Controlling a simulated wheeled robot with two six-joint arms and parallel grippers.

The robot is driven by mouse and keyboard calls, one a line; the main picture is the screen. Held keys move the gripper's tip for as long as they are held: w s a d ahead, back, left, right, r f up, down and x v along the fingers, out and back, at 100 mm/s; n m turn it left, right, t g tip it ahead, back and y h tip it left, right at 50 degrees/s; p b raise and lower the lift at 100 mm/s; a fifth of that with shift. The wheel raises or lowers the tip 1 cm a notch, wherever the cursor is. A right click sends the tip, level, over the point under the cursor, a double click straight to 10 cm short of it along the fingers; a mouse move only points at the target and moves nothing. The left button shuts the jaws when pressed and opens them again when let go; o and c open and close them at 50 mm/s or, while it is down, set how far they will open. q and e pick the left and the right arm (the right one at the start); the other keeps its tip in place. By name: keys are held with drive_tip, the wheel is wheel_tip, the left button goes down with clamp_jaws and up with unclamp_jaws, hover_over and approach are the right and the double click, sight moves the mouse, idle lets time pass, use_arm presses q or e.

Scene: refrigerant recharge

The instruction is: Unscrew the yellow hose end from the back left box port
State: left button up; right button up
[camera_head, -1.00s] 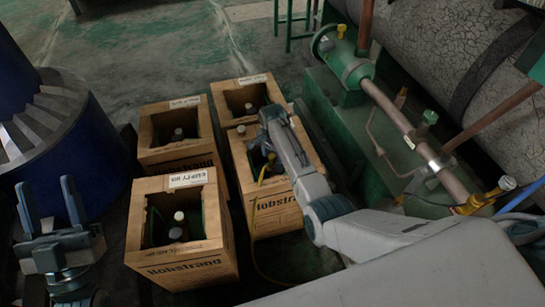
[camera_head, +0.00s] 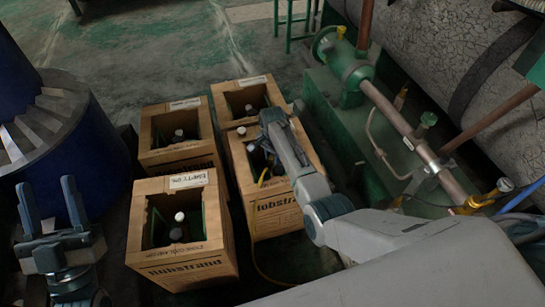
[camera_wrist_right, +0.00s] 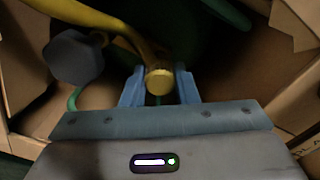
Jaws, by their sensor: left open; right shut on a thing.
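The yellow hose (camera_wrist_right: 95,17) ends in a brass-yellow fitting (camera_wrist_right: 158,82) between the blue fingers of my right gripper (camera_wrist_right: 159,88). This gripper is shut on the hose end. In the head view my right arm reaches over the front right box (camera_head: 275,217), where a bit of yellow hose (camera_head: 265,177) shows. The arm hides part of that box's inside, and I cannot see the port under the fitting. The back left box (camera_head: 178,157) holds a dark bottle and has no gripper in it. My left gripper (camera_head: 50,205) is open and empty at the far left.
The front left box (camera_head: 182,268) and back right box (camera_head: 228,112) stand close by, with bottles inside. A dark rounded knob (camera_wrist_right: 73,57) sits beside the held fitting. Green pipework (camera_head: 352,72) stands at the right, and a blue round machine (camera_head: 75,150) at the left.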

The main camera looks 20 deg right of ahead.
drive_tip(key=shift+r+n+p, duration=0.15)
drive_tip(key=shift+n+p, duration=0.25)
drive_tip(key=shift+p, duration=0.05)
drive_tip(key=shift+n+p, duration=0.65)
drive_tip(key=shift+n, duration=0.75)
drive_tip(key=shift+p, duration=0.3)
drive_tip(key=shift+n+p, duration=0.5)
drive_tip(key=shift+n, duration=0.3)
drive_tip(key=shift+n+p, duration=0.35)
drive_tip(key=shift+n, duration=0.65)
